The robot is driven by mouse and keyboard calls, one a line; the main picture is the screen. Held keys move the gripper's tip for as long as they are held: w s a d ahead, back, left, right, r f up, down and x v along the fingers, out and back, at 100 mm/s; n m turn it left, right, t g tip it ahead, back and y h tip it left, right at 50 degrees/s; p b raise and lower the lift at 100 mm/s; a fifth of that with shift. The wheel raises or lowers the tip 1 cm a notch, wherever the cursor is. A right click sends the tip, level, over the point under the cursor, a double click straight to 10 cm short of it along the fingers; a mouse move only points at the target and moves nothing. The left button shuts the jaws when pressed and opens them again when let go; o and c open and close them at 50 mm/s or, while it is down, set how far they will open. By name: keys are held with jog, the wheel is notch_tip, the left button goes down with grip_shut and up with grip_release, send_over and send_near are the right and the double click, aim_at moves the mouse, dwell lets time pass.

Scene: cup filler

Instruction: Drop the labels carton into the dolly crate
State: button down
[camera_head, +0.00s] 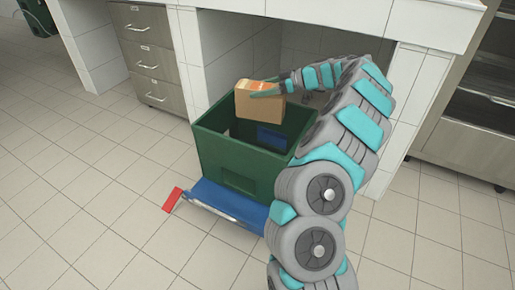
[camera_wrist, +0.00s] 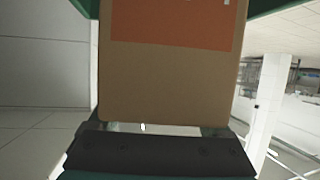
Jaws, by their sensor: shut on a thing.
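The labels carton (camera_head: 256,105) is a tan box with an orange patch on top. My gripper (camera_head: 268,92) is shut on it and holds it over the open top of the green dolly crate (camera_head: 239,180). In the head view the carton overlaps the crate's far rim, and its lower part shows against the crate's inside. The carton fills the middle of the wrist view (camera_wrist: 168,80), with its orange label at the top and my dark gripper part below. A blue thing (camera_head: 271,138) shows inside the crate; much of the crate's inside is hidden.
The crate stands on a blue dolly (camera_head: 230,203) with a red piece (camera_head: 172,199) at its left front corner. A white counter stands behind, with grey drawers (camera_head: 150,57) at left. A steel cabinet (camera_head: 480,115) is at right.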

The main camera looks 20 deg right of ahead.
grip_release()
jog(key=v, duration=0.8)
